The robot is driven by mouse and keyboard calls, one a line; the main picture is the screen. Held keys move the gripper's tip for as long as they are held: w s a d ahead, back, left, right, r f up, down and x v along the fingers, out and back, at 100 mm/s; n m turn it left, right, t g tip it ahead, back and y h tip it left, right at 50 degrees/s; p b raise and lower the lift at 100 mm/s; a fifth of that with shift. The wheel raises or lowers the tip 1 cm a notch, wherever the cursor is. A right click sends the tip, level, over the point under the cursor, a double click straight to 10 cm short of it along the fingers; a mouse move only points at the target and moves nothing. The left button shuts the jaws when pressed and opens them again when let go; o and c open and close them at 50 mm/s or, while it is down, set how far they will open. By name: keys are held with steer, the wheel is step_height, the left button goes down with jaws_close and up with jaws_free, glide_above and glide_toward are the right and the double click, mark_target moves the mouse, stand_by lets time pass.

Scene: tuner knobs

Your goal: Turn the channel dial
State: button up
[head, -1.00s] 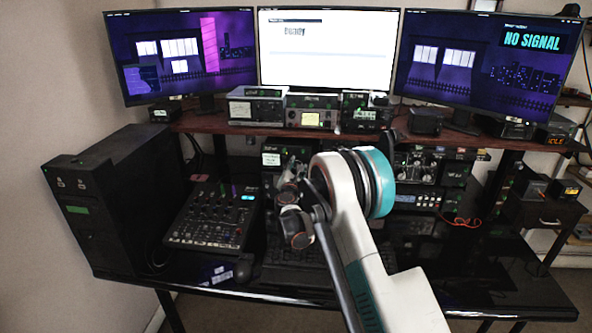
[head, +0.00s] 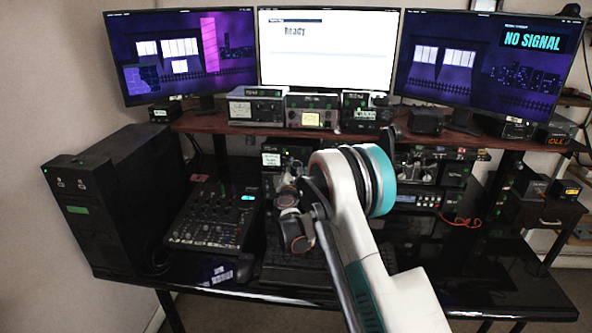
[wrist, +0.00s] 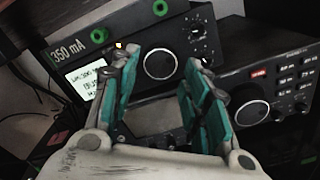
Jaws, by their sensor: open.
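A large round dark knob (wrist: 160,63) with a light rim sits on the front of a tilted-looking black unit in the wrist view. I take it as the channel dial, but no label on it is readable. My gripper (wrist: 160,68) is open, with its teal-padded fingers to the left and right of the knob in the picture. Whether either finger touches it cannot be told. In the head view my gripper (head: 290,205) is at the desk's middle, and my arm hides much of the equipment behind it.
A second unit with another large knob (wrist: 252,112) and buttons stands at right. A mixer (head: 212,215) lies left of my arm, beside a black tower (head: 120,200). Monitors stand above the shelf.

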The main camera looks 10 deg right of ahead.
steer(key=v, duration=1)
steer(key=shift+s, duration=0.3)
stand_by(0.9)
steer(key=s+d+r+m+g, duration=0.3)
steer(key=s+d+r+m, duration=0.2)
steer(key=s+r+m, duration=0.3)
steer(key=s+d+r+m+g, duration=0.35)
steer(key=s+r+m, duration=0.25)
steer(key=s, duration=0.5)
steer(key=s+a+f+m+g+y, duration=0.1)
steer(key=s+m+y, duration=0.1)
steer(key=s, duration=0.8)
steer(key=s+a+f+m+g+y, duration=0.1)
steer(key=s+a+m, duration=0.1)
steer(key=s+m, duration=0.3)
steer(key=s+a+f+m+g+y, duration=0.1)
steer(key=s+m, duration=0.3)
steer(key=s, duration=1)
steer(key=shift+s+a+f+g+y, duration=0.3)
steer(key=shift+f+y, duration=0.25)
steer(key=shift+y, duration=0.25)
